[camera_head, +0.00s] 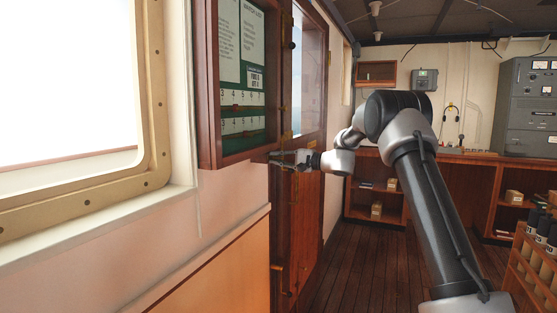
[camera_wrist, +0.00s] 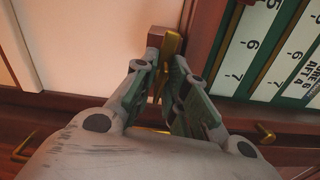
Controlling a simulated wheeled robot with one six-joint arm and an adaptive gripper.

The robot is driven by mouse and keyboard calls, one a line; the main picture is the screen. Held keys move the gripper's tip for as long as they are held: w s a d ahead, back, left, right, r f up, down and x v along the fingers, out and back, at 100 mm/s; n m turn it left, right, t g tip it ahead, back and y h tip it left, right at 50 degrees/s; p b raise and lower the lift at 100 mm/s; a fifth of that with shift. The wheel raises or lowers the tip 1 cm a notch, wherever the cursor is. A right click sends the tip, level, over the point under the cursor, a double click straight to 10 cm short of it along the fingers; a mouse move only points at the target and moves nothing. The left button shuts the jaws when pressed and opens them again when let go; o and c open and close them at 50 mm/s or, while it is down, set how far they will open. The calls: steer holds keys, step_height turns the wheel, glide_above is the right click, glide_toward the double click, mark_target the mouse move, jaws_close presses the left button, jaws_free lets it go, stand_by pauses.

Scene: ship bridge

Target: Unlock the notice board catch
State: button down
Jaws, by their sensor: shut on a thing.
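The notice board (camera_head: 208,80) hangs on the left wall, with a dark red wooden frame and a green face with numbers and white notices. Its green face also shows at the right of the wrist view (camera_wrist: 237,75). My gripper (camera_head: 280,157) is at the board's lower right corner in the head view. In the wrist view, my gripper (camera_wrist: 166,66) is shut on the brass catch (camera_wrist: 171,42), which stands against a small reddish wooden block at the frame. The catch's lower part is partly hidden between the fingers. I cannot make out the catch in the head view.
A wooden door (camera_head: 297,215) with a window stands just right of the board. A bright window (camera_head: 65,80) is at the left. Shelves (camera_head: 377,200) and a grey console (camera_head: 528,105) stand at the back. The plank floor (camera_head: 365,265) is clear in the middle.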

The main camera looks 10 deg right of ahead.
steer(key=shift+f+n, duration=0.1)
steer(key=shift+n, duration=0.6)
steer(key=c, duration=1.7)
jaws_free()
steer(key=shift+o, duration=0.2)
steer(key=v, duration=1.2)
